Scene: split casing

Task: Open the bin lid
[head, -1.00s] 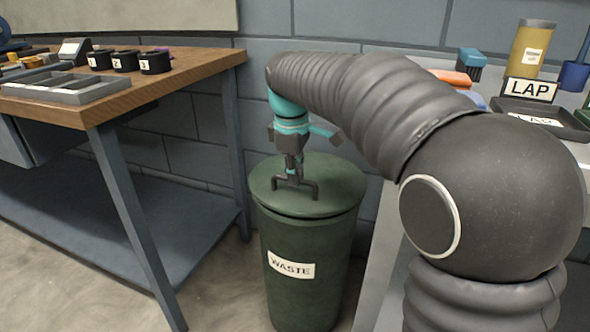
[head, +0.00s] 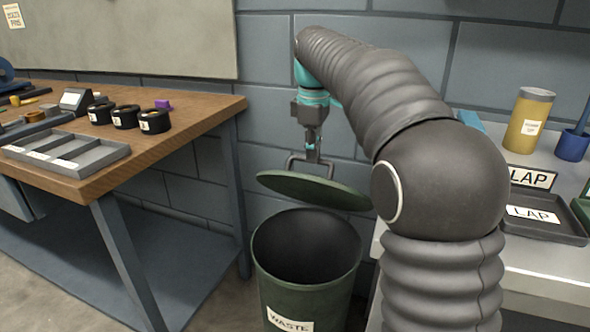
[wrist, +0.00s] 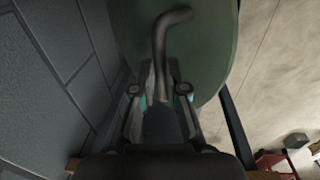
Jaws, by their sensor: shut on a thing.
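The green waste bin (head: 305,290) stands on the floor between the two benches, and its dark open mouth shows. Its round green lid (head: 318,191) is off the rim, held above the bin and slightly tilted, lower at the right. My gripper (head: 311,157) is shut on the lid's dark handle (head: 294,164). In the wrist view the fingers of my gripper (wrist: 160,98) close around the handle (wrist: 165,35), with the lid (wrist: 205,50) beyond. The exact contact of the fingertips is dark and partly hidden.
A wooden workbench (head: 185,108) with a grey divided tray (head: 70,150) and black cups (head: 124,117) stands at the left. A light bench (head: 550,262) with a LAP tray (head: 545,225) and a yellow canister (head: 527,120) is at the right. A block wall is close behind the bin.

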